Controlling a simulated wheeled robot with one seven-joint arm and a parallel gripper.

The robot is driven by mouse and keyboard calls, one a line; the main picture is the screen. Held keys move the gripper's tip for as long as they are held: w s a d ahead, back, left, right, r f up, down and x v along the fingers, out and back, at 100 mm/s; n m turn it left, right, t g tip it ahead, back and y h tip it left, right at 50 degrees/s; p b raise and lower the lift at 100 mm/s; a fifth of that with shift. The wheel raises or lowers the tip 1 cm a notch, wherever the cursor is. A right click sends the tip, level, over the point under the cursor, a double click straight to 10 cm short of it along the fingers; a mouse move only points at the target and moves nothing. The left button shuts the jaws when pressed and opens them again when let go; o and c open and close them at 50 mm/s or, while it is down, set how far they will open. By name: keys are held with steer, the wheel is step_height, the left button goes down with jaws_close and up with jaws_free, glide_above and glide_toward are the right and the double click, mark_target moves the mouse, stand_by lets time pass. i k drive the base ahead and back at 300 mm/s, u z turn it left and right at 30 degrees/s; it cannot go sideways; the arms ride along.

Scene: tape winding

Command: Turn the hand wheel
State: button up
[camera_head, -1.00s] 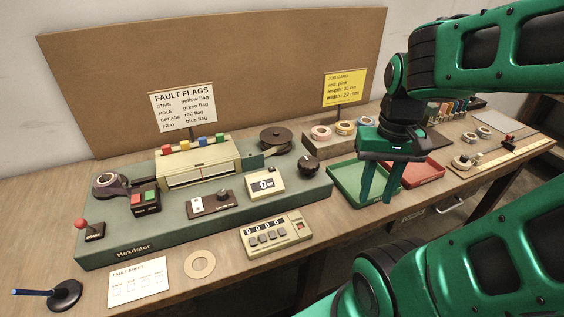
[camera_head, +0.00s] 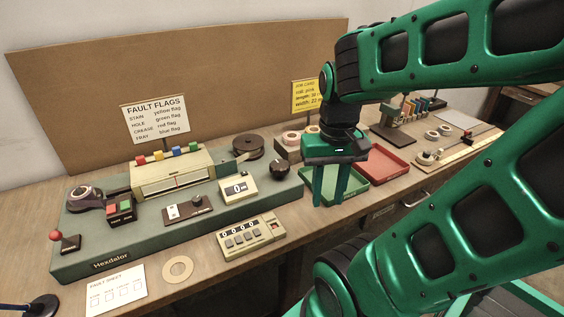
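A dark round knob (camera_head: 280,168), which looks like the hand wheel, stands at the right end of the green tape machine (camera_head: 78,262). My gripper (camera_head: 329,204) points down to the right of the knob and apart from it, in front of the green tray. Its two green fingers are spread with a gap between them, and nothing shows in the gap. A dark tape reel (camera_head: 248,147) sits behind the knob.
A counter box (camera_head: 250,237) stands in front of the machine. A green tray (camera_head: 350,180) and a red tray (camera_head: 390,168) lie right of it. The job card (camera_head: 305,96) is partly hidden by my arm.

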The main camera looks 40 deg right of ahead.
mark_target(280, 167)
steer(key=k, duration=1)
steer(key=z, duration=0.4)
steer(key=i, duration=1)
